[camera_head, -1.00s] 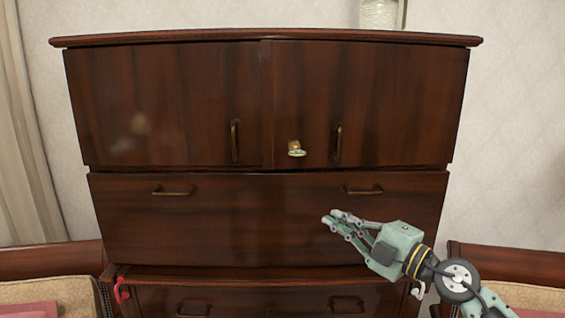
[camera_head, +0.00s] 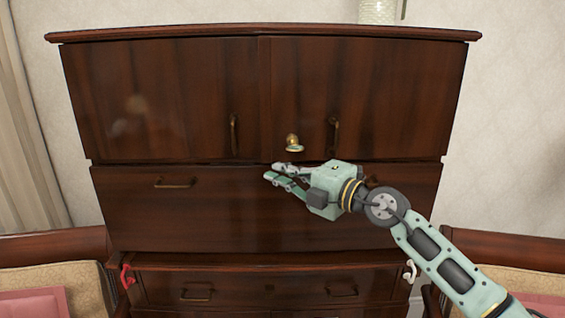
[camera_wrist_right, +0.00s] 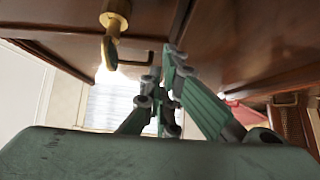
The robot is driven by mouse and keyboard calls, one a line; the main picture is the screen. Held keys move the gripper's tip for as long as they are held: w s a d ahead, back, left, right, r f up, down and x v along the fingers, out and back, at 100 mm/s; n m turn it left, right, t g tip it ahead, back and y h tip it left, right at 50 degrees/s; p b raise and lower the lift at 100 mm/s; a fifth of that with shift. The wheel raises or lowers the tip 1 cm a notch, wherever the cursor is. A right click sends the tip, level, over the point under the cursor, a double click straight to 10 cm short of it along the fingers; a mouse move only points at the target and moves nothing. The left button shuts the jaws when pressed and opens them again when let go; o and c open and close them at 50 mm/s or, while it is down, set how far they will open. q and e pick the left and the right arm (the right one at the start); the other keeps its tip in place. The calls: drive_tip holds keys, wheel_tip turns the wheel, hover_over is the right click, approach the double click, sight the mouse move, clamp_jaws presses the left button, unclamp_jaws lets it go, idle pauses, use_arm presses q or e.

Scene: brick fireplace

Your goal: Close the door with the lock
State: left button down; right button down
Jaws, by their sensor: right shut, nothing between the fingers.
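The cabinet's right upper door (camera_head: 395,95) and left upper door (camera_head: 160,100) both look closed in the head view. A brass lock with a key-like knob (camera_head: 293,143) sticks out of the right door near the middle seam. The lock also shows at the upper left of the right wrist view (camera_wrist_right: 117,18). My right gripper (camera_head: 270,172) is shut and empty, just below and slightly left of the lock, in front of the top edge of the wide drawer. It appears apart from the lock. My left gripper is not in view.
Brass handles stand on the left door (camera_head: 234,135) and right door (camera_head: 334,135). The wide drawer (camera_head: 150,215) has a handle (camera_head: 175,183). A red hook-like piece (camera_head: 127,277) and a white one (camera_head: 410,271) sit lower down. Chairs flank the cabinet. A glass jar (camera_head: 377,11) stands on top.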

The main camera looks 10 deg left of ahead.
sight(277, 156)
drive_tip(key=shift+w+a, duration=0.2)
drive_tip(key=shift+w, duration=0.35)
drive_tip(key=shift+w+a, duration=0.15)
drive_tip(key=shift+w, duration=0.4)
drive_tip(key=w, duration=0.1)
drive_tip(key=w+a+t+p, duration=0.1)
drive_tip(key=w, duration=0.1)
drive_tip(key=shift+a+r+m+h, duration=0.1)
drive_tip(key=shift+a+m+h, duration=0.05)
drive_tip(key=shift+m+h, duration=0.2)
drive_tip(key=shift+r, duration=0.2)
drive_tip(key=shift+d+t, duration=0.2)
drive_tip(key=shift+t, duration=0.1)
drive_tip(key=shift+p, duration=0.3)
